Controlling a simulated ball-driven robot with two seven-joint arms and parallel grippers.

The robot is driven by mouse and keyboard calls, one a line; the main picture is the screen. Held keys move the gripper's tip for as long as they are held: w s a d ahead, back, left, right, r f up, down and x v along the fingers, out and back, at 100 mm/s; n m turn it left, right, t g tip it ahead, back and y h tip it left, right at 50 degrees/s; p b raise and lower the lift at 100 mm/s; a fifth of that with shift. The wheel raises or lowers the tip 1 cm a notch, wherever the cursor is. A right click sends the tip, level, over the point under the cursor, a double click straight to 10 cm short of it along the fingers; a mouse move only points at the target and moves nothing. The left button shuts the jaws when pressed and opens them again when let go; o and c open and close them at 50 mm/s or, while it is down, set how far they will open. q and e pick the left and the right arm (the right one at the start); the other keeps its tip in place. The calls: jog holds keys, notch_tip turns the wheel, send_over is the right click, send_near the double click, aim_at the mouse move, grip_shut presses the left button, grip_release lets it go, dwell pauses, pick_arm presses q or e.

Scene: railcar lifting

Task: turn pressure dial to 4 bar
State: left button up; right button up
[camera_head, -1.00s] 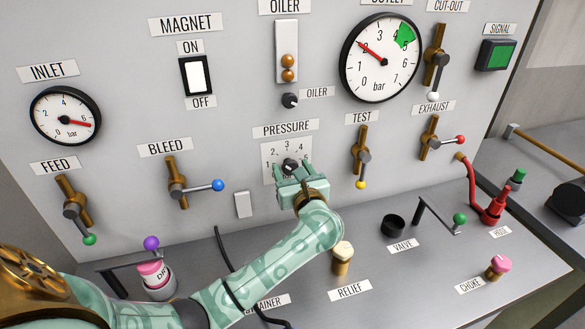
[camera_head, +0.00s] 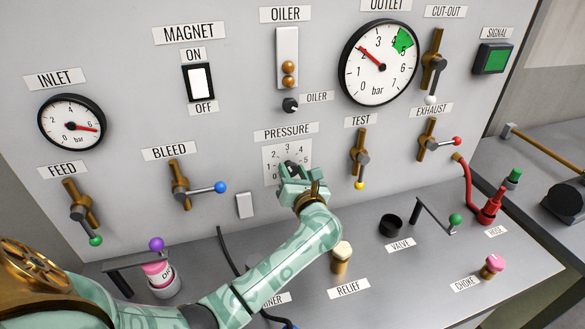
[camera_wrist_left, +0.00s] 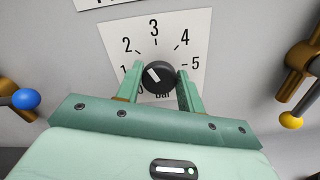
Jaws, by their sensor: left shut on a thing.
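The pressure dial is a black round knob (camera_wrist_left: 158,76) on a white scale plate (camera_wrist_left: 197,40) marked in bar, with 2, 3, 4 and 5 readable. Its white pointer line slants to the upper left, roughly towards the 2. My left gripper (camera_wrist_left: 158,88) is shut on the knob, one finger on each side. In the head view my left gripper (camera_head: 298,180) covers the lower part of the pressure plate (camera_head: 277,154), and the knob is mostly hidden. The outlet gauge (camera_head: 380,85) has a red needle pointing to the upper left, below its green zone. My right gripper is not in view.
The bleed lever (camera_head: 200,189) is left of the dial, and the test lever (camera_head: 360,160) is right of it. The small oiler knob (camera_head: 290,105) sits above. On the desk below, the relief knob (camera_head: 342,256) stands close to my left forearm.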

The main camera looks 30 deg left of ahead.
pick_arm(q)
jog(key=m+p, duration=0.2)
jog(key=m, duration=0.1)
jog(key=shift+r, duration=0.1)
jog(key=m+p, duration=0.3)
jog(key=m, duration=0.1)
jog(key=shift+d, duration=0.15)
jog(key=m+p, duration=0.2)
jog(key=m, duration=0.2)
jog(key=shift+m+p, duration=0.3)
jog(key=shift+p, duration=0.1)
jog(key=shift+w+f+m+p, duration=0.15)
jog(key=shift+m+p, duration=0.1)
jog(key=shift+m, duration=0.25)
jog(key=shift+s+f+m+p, duration=0.1)
jog(key=shift+m+p, duration=0.15)
jog(key=shift+m, duration=0.25)
jog(key=shift+f+m, duration=0.1)
jog(key=shift+m, duration=0.2)
jog(key=o, duration=1)
jog(key=shift+c, duration=0.2)
